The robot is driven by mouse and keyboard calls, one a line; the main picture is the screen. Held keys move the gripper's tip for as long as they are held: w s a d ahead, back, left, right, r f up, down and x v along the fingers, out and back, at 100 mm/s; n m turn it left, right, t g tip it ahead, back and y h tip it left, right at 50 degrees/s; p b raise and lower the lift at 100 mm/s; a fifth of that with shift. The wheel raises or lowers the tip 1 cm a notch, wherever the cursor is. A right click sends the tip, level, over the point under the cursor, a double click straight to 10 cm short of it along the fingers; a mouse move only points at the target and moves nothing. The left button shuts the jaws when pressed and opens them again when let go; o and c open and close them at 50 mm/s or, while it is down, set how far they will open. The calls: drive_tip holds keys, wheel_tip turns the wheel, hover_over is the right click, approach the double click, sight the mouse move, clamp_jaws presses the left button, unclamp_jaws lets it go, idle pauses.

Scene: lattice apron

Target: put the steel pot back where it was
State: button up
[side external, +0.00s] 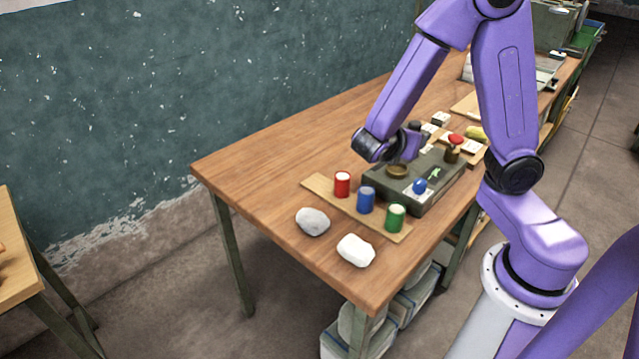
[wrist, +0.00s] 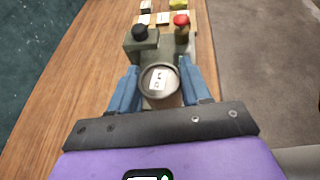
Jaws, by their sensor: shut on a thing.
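The steel pot (wrist: 158,80) shows in the wrist view as a round grey metal rim with a white, dark-marked patch inside it. My gripper (wrist: 162,86) has its blue fingers on either side of the pot and is shut on it. In the side external view my gripper (side external: 408,147) is low over the back left part of a dark grey-green box (side external: 428,193). I cannot make out the pot clearly there, nor tell whether it touches the box. A brownish round ring (side external: 397,171) lies on the box top in front of my gripper.
Red (side external: 342,184), blue (side external: 366,200) and green (side external: 395,217) cylinders stand on a wooden strip. Two stones (side external: 312,221) lie in front. The table's left side is clear.

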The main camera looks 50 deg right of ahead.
drive_tip(key=shift+w+a+f+m+g, duration=1.5)
drive_tip(key=shift+w+a, duration=1.15)
drive_tip(key=shift+w, duration=1.3)
drive_tip(key=w+f, duration=0.3)
drive_tip(key=w, duration=0.1)
drive_tip(key=w+d+f, duration=0.1)
drive_tip(key=w+f, duration=0.2)
drive_tip(key=w, duration=0.2)
drive_tip(key=w+f, duration=0.4)
drive_tip(key=shift+w+d, duration=0.15)
drive_tip(key=shift+w, duration=0.2)
drive_tip(key=shift+w+f, duration=0.1)
drive_tip(key=shift+f, duration=1.5)
drive_tip(key=shift+f, duration=0.1)
drive_tip(key=o, duration=1.2)
drive_tip(key=shift+o, duration=0.2)
